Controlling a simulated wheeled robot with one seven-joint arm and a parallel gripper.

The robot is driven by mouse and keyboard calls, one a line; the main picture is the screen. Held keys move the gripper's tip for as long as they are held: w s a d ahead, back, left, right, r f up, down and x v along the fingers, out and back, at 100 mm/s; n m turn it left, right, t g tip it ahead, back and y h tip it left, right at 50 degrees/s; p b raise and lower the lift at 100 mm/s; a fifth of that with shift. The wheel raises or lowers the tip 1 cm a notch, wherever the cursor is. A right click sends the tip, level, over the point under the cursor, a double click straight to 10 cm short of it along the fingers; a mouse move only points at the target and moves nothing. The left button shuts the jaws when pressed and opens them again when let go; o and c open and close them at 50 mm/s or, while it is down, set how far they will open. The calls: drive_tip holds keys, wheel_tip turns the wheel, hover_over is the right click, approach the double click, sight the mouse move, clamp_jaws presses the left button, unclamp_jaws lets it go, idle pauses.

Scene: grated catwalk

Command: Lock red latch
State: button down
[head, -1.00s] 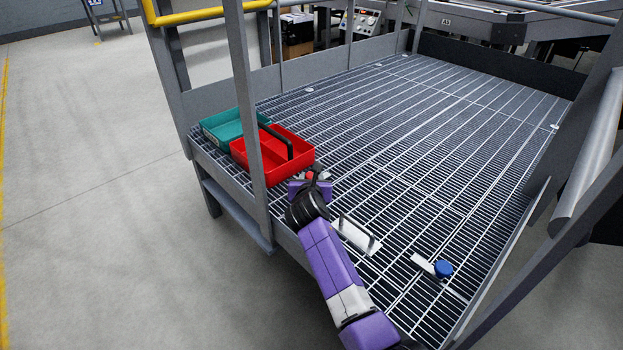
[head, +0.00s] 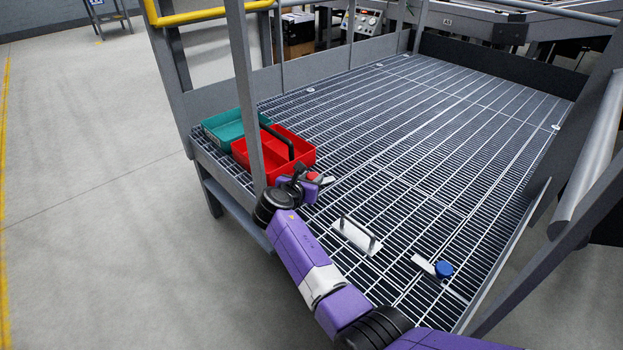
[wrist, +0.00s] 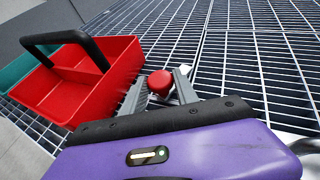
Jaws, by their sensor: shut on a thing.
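The red latch has a round red knob (wrist: 160,83), which also shows in the head view (head: 313,176). It sits on the grating just right of the red tray. My gripper (wrist: 158,92) is shut on the knob, one grey finger on each side of it. In the head view my gripper (head: 307,179) reaches the knob from the left and below. A small pale plate of the latch (head: 327,181) shows right of the knob. The rest of the latch is hidden by my gripper.
A red tray (head: 299,153) with a black handle stands close beside my gripper, with a teal tray (head: 226,129) behind it. A grey post (head: 246,90) rises near my wrist. A white plate with two posts (head: 353,238) and a blue-knobbed latch (head: 444,268) lie nearer. The grating beyond is clear.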

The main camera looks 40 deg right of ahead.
drive_tip(key=shift+f+m+g, duration=0.15)
drive_tip(key=shift+m+g, duration=0.25)
drive_tip(key=c, duration=1)
unclamp_jaws()
drive_tip(key=shift+o, duration=0.2)
drive_tip(key=shift+r, duration=0.2)
wheel_tip(320, 180, up, 20)
drive_tip(key=p, duration=0.8)
drive_tip(key=shift+f, duration=0.1)
drive_tip(key=shift+c, duration=0.5)
